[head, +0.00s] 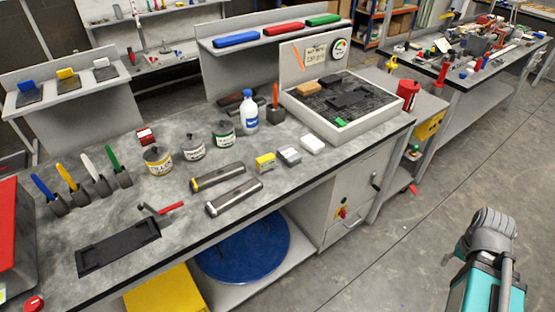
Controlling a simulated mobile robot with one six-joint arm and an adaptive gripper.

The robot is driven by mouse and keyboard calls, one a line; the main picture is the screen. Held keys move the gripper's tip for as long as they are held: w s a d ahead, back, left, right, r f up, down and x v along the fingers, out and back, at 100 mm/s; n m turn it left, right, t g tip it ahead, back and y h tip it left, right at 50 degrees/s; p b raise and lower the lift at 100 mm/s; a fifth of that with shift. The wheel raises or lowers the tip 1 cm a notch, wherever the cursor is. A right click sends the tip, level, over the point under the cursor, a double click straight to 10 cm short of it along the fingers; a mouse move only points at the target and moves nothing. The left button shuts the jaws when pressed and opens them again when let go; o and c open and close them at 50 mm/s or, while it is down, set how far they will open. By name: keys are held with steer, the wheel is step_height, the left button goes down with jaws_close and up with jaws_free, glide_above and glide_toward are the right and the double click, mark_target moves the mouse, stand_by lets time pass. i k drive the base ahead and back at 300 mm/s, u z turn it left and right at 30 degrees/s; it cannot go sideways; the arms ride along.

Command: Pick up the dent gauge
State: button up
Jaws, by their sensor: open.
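I cannot tell for sure which item is the dent gauge. A round dial (339,47) with a white face is on the upright panel behind the grey tray at the back of the bench. Two long metal bar-shaped tools (233,197) lie near the front edge of the bench, one with a yellow end. A small tool with a red handle (170,209) lies to their left. My gripper is not in view; only a grey and teal part of my arm shows at the lower right, apart from the bench.
The workbench (283,189) also holds several tins (158,161), a white and blue bottle (249,112), brushes with coloured handles (113,158), a black tray (118,247) and small boxes (265,161). A grey-rimmed tray (349,130) stands at the right end.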

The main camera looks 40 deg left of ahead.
mark_target(265, 163)
steer(key=z, duration=0.15)
steer(key=k, duration=1.2)
steer(key=u, duration=1.25)
steer(key=i, duration=0.8)
steer(key=u, duration=0.05)
